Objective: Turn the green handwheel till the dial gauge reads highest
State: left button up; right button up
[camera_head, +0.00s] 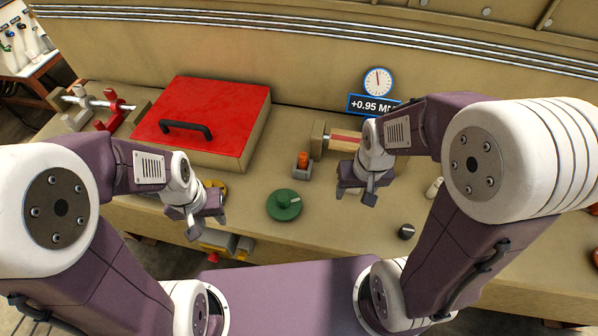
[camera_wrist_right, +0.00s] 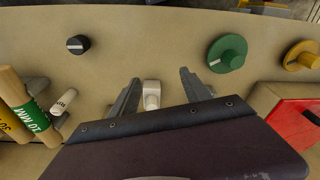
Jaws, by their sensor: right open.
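The green handwheel (camera_head: 284,205) sits on the bench between my two grippers, with nothing touching it. In the right wrist view the green handwheel (camera_wrist_right: 227,53) is up and right of the fingers. The dial gauge (camera_head: 378,82) stands at the back, its needle near the top. The display (camera_head: 370,105) below it reads +0.95 MM, its right end hidden by my arm. My right gripper (camera_head: 362,192) is right of the handwheel. In its wrist view the fingers (camera_wrist_right: 158,92) are open and apart. My left gripper (camera_head: 205,215) is left of the handwheel; its jaw opening is unclear.
A red-topped box (camera_head: 225,105) with a black handle stands back left. A yellow wheel (camera_wrist_right: 301,55) is beside the handwheel. A small white piece (camera_wrist_right: 151,93) shows between my right fingers. An orange switch (camera_head: 303,160) is behind the handwheel; a black knob (camera_head: 406,231) is right.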

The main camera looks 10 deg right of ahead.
jog(key=w+a+r+n+p, duration=0.1)
jog(key=w+a+r, duration=0.15)
jog(key=w, duration=0.25)
jog(key=n+g+p, duration=0.2)
jog(key=n+p, duration=0.3)
send_over(283, 196)
notch_tip(283, 196, down, 5)
jog(key=shift+a+r, duration=0.1)
jog(key=shift+a, duration=0.05)
jog(key=shift+s, duration=0.2)
jog(key=shift+s+f, duration=0.15)
jog(key=shift+f, duration=0.15)
jog(key=f, duration=0.2)
jog(key=f+p, duration=0.1)
jog(key=f, duration=0.4)
jog(key=shift+w+f+p, duration=0.25)
jog(key=shift+f+p, duration=0.1)
jog(key=shift+f, duration=0.3)
jog(key=shift+s+d+f, duration=0.1)
jog(key=shift+d+f, duration=0.05)
jog(key=shift+d, duration=0.05)
grip_shut()
